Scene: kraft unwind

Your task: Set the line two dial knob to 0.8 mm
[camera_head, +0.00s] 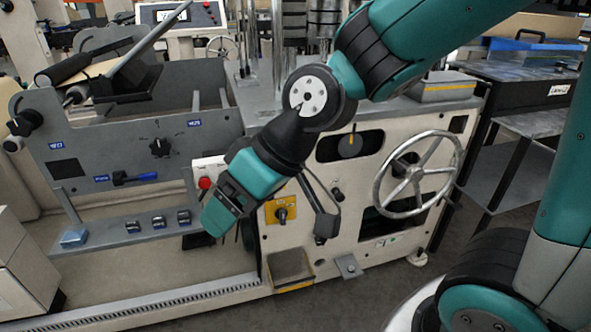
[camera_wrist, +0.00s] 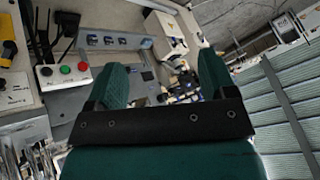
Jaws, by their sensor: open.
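A black dial knob (camera_head: 158,147) with tick marks around it is on the grey panel at left in the head view. A rotary dial with a yellow pointer (camera_head: 351,142) sits in a dark recess on the cream machine front. I cannot read the line label or scale of either. My teal gripper (camera_head: 206,228) hangs in front of the machine, pointing down, below and right of the black dial knob and away from both dials. In the wrist view its two fingers (camera_wrist: 162,76) are spread, with nothing between them.
A spoked handwheel (camera_head: 417,174) projects at right. A yellow-plated switch (camera_head: 282,213) and a red button (camera_head: 204,183) are near my arm.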

